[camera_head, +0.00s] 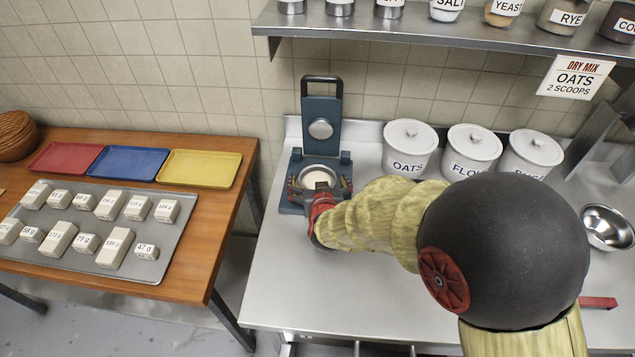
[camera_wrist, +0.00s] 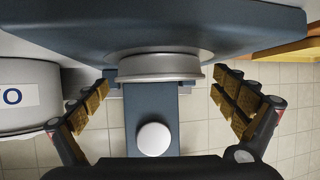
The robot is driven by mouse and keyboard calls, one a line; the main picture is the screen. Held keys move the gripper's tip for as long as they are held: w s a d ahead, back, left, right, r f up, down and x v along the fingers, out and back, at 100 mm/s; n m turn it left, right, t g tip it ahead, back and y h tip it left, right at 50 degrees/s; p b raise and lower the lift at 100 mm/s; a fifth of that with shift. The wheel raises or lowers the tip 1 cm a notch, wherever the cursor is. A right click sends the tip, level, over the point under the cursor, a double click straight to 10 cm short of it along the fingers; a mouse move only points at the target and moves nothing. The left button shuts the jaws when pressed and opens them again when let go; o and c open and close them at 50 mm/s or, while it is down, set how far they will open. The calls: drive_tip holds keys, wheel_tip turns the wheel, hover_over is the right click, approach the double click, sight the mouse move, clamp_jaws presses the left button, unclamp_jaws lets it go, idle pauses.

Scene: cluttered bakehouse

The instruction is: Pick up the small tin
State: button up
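A small round silver tin (camera_head: 320,173) sits on the base of a dark blue press (camera_head: 322,128) on the metal counter. The press's lid stands open, with a round pale disc on its inner face. In the wrist view the tin (camera_wrist: 160,68) is centred against the blue base. My gripper (camera_head: 321,184) is low at the front of the press, its fingers on either side of the tin. In the wrist view the fingers are spread wide, with visible gaps to the tin on both sides. The gripper holds nothing.
White canisters labelled OATS (camera_head: 408,150), FLOUR (camera_head: 470,152) and another (camera_head: 533,155) stand right of the press. A shelf (camera_head: 420,35) with jars hangs above. A wooden table (camera_head: 195,285) with trays and labelled blocks stands left. The counter's front left is clear.

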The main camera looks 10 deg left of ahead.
drive_tip(key=c, duration=1.1)
drive_tip(key=shift+c, duration=0.2)
drive_tip(key=shift+r, duration=0.1)
